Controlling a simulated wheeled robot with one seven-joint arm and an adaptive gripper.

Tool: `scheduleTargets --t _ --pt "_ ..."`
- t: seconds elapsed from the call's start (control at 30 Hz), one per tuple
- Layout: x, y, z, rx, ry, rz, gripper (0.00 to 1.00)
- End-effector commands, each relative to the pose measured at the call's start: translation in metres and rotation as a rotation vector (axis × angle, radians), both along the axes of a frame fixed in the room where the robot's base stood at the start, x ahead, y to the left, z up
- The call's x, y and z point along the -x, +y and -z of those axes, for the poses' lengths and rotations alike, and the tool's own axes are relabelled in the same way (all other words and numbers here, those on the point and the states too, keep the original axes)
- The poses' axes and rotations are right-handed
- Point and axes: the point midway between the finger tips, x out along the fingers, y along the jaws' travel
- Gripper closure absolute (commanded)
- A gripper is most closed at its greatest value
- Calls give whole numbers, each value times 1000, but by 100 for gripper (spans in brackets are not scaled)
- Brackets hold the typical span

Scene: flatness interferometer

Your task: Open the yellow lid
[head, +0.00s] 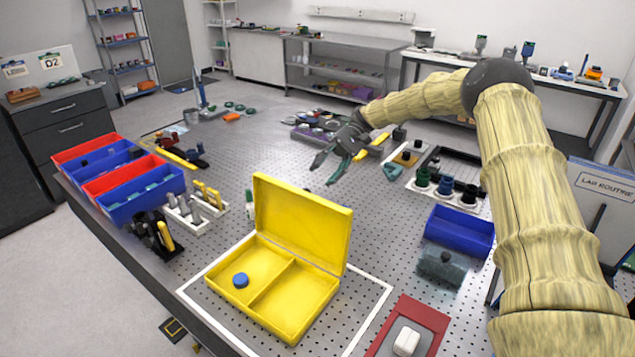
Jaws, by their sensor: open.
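A yellow box (268,317) stands near the front of the perforated table, inside a white outlined square. Its yellow lid (302,222) is hinged at the far side and stands upright, so the inside shows. A divider splits the box into two compartments. A round blue piece (240,281) lies in the left compartment; the right one looks empty. My gripper (326,172) is open above the table, beyond the lid and apart from it. Nothing shows between its fingers.
Red and blue bins (140,201) line the left edge. A blue tray (459,232) and a red mat (412,324) with a white block lie to the right. A white rack (197,213) stands left of the box. The perforated table (385,235) has clear room right of the lid.

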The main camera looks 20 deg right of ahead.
Motion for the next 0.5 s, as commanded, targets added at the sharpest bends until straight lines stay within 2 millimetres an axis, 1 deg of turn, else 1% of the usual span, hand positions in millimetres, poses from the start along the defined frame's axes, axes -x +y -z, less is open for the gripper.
scheduleTargets --t 0.03,0.2,0.3,0.5 --pt "-5 -7 -3 1 -2 2 56" --pt "-15 -23 -9 1 0 2 56" --pt "-18 -28 -12 2 0 0 56" --pt "-20 -32 -14 1 -1 0 56"
